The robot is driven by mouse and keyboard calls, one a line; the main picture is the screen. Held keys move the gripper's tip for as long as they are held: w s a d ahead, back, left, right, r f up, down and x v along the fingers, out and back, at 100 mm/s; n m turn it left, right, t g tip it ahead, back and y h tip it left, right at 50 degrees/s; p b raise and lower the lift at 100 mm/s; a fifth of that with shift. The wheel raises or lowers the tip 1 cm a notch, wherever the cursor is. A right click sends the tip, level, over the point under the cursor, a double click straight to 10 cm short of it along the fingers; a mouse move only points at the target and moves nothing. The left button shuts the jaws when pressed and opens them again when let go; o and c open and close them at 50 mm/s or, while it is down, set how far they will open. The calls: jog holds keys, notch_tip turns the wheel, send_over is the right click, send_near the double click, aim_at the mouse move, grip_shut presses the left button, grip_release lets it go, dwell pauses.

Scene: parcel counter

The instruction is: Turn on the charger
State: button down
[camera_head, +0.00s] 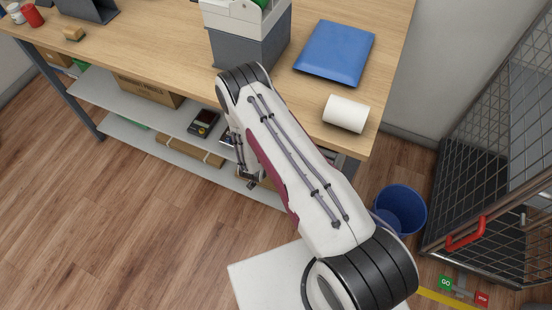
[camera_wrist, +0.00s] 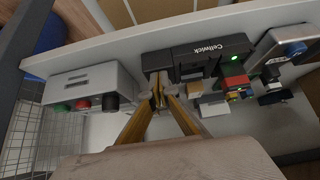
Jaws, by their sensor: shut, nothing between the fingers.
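A black charger marked "Cellwick" (camera_wrist: 195,53) stands on the shelf in the wrist view. My gripper (camera_wrist: 158,88) is shut and empty. Its fingertips are at the lower left part of the charger; I cannot tell whether they touch it. The fingertips hide part of its front, so no switch can be made out clearly. In the head view my arm reaches down over the counter's front edge, with my gripper (camera_head: 250,182) by the shelf and the charger largely hidden.
A grey box with green, red and black knobs (camera_wrist: 90,84) stands left of the charger. Another device with a blue part (camera_wrist: 292,49) is close on its right. The counter top (camera_head: 163,40) lies above the shelves. A blue bin (camera_head: 402,208) and wire cage (camera_head: 490,150) stand at right.

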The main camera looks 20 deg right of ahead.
jog(key=shift+r, duration=0.15)
jog(key=shift+r, duration=0.5)
jog(key=shift+r, duration=0.3)
jog(key=shift+r, duration=0.15)
jog(key=v, duration=1.2)
jog(key=shift+s+a, duration=0.35)
jog(key=shift+s, duration=0.1)
dwell(0.4)
